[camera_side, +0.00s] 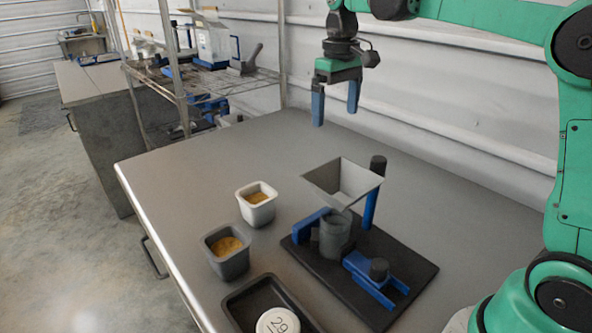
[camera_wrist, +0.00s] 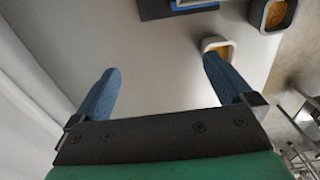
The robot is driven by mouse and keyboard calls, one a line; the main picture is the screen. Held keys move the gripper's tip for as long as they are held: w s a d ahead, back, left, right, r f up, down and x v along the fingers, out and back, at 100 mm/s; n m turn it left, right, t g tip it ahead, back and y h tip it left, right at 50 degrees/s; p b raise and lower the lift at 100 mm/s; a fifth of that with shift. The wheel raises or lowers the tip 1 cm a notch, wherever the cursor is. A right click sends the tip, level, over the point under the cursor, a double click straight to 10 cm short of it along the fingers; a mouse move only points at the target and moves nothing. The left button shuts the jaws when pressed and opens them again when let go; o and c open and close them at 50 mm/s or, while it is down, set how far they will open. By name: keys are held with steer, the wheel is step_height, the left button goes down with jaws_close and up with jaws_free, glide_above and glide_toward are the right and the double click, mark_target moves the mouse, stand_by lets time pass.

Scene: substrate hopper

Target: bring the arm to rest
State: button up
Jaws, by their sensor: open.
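My gripper (camera_side: 335,103) has two blue fingers and hangs above the back of the grey table (camera_side: 225,160), pointing down. In the wrist view my gripper (camera_wrist: 160,85) shows its fingers wide apart with nothing between them. It is open, empty and clear of every object. The hopper (camera_side: 342,183), a grey funnel, stands on a black base (camera_side: 400,260) in front of and below my gripper. A grey cup (camera_side: 334,236) stands under the hopper.
A white container (camera_side: 257,206) and a grey container (camera_side: 226,254) hold yellowish-brown material. A black tray (camera_side: 258,296) at the front holds a round white piece marked 29 (camera_side: 278,321). A wire shelf (camera_side: 210,87) stands behind on the left. The table's back left is clear.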

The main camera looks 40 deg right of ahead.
steer(key=shift+a, duration=1.85)
steer(key=shift+w, duration=0.1)
stand_by(0.6)
glide_toward(257, 197)
steer(key=s, duration=0.3)
steer(key=f, duration=0.2)
steer(key=a+f, duration=0.1)
steer(key=f, duration=0.4)
steer(key=shift+w+a, duration=0.2)
steer(key=shift+a, duration=0.1)
steer(key=shift+f, duration=0.25)
